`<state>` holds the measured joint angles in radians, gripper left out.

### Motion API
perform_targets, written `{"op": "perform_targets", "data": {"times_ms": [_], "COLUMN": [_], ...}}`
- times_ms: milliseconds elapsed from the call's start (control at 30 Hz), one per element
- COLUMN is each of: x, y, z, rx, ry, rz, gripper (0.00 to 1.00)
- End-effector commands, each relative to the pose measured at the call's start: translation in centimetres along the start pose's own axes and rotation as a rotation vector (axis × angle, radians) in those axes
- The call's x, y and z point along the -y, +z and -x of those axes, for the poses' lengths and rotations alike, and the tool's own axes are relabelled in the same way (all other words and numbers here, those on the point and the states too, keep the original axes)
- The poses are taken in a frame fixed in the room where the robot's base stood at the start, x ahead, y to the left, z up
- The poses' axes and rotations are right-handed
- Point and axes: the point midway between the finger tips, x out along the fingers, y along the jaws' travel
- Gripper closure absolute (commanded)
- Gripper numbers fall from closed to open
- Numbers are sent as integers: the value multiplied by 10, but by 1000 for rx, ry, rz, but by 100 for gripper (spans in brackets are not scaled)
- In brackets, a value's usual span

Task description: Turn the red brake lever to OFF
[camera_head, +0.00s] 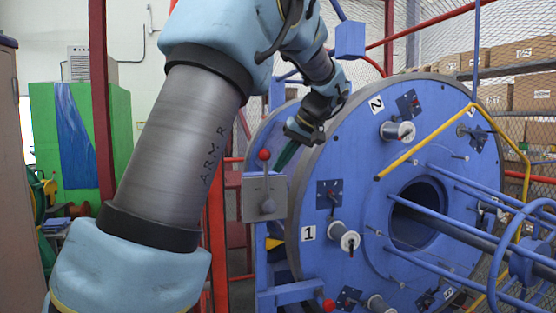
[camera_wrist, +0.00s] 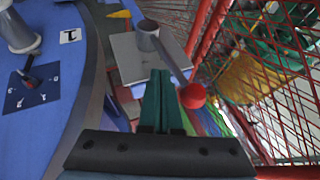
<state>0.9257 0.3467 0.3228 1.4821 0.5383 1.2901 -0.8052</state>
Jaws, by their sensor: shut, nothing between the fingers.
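The brake lever has a red ball knob (camera_head: 263,155) at its upper end, and its arm rises from a round hub on a grey plate (camera_head: 251,190) beside the big blue disc. In the wrist view the red knob (camera_wrist: 192,96) is near, and the lever arm runs up to the grey hub (camera_wrist: 147,36). My gripper (camera_wrist: 160,76) has its green fingers together, with nothing between them. The fingertips lie just left of the lever arm in the wrist view; whether they touch it I cannot tell. In the head view my gripper (camera_head: 284,162) is just right of the knob. No OFF mark is readable.
The blue disc (camera_head: 345,150) with numbered spool stations stands close on the right. A red post (camera_head: 216,240) stands left of the plate. Red mesh fencing (camera_wrist: 270,60) fills the right of the wrist view. A green cabinet (camera_head: 105,130) stands at the back left.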

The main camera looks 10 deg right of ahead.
Motion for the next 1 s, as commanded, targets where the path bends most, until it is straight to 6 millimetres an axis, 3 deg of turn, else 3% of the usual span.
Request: {"op": "perform_targets", "data": {"times_ms": [533, 800, 1000], "x": [8, 31, 47], "y": [2, 7, 10], "z": [-6, -18, -23], "rx": [0, 2, 3], "ry": [21, 199, 237], "rz": [13, 105, 121], "gripper": [100, 100, 100]}}
